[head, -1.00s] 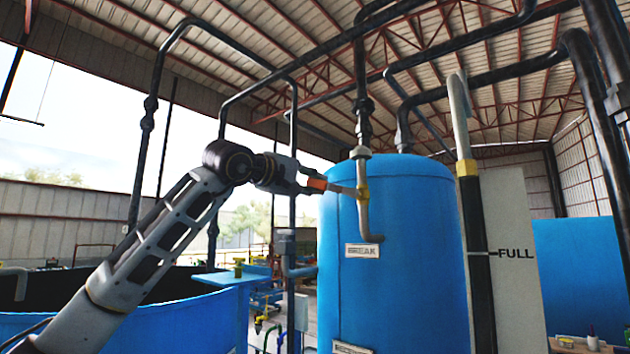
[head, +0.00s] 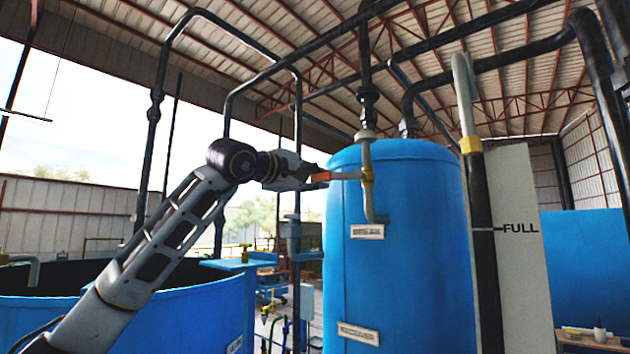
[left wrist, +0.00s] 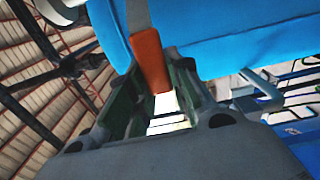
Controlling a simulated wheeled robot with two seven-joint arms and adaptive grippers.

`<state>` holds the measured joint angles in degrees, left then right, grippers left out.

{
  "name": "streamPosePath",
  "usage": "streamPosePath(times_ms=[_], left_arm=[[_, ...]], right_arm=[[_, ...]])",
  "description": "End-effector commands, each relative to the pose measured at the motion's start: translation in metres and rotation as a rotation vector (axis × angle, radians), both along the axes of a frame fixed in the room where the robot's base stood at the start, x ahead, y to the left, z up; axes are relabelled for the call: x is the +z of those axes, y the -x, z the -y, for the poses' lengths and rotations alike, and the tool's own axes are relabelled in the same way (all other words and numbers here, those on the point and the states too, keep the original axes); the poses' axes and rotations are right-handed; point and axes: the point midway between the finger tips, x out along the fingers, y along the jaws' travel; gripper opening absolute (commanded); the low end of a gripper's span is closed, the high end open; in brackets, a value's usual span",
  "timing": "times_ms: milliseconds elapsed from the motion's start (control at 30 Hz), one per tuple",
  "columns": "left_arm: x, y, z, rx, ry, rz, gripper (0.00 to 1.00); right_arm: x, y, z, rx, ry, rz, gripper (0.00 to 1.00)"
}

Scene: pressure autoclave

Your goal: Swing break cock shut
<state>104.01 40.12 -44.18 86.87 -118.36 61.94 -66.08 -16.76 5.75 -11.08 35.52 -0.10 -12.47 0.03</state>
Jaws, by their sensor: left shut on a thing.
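The break cock is a brass valve body (head: 367,175) on a grey down-pipe in front of the blue tank (head: 400,260), above a white "BREAK" plate (head: 367,231). Its lever (head: 346,175) points left, about level, with an orange grip (head: 321,176) at its end. My left gripper (head: 312,177) is shut on that orange grip, which hides part of it. In the left wrist view the orange grip (left wrist: 150,60) lies between the fingers, with blue tank surface behind. My right gripper is not in view.
A black pipe with a yellow collar (head: 471,145) and a "FULL" board (head: 515,240) stand right of the tank. A large open blue vat (head: 190,315) is below my left arm. A second plate (head: 358,333) is lower on the tank.

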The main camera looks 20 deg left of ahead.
Motion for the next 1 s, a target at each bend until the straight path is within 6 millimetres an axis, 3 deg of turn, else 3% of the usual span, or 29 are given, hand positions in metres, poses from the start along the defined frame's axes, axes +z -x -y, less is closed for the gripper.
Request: streamPosePath(times_ms=[67, 100, 267, 733, 1000], left_arm=[[-0.004, -0.001, 0.001, -0.001, 0.000, -0.010, 0.00], [-0.004, -0.001, 0.001, -0.001, 0.000, -0.011, 0.21], [-0.004, -0.001, 0.001, -0.002, 0.000, -0.009, 0.42], [-0.001, 0.002, 0.000, -0.002, -0.001, -0.004, 0.43], [-0.001, 0.021, -0.009, -0.001, -0.002, -0.001, 0.43]], right_arm=[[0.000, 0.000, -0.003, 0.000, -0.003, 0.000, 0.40], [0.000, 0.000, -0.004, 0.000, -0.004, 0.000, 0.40], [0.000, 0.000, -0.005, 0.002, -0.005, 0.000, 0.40], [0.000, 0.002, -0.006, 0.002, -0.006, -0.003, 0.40], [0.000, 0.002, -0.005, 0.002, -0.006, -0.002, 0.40]])
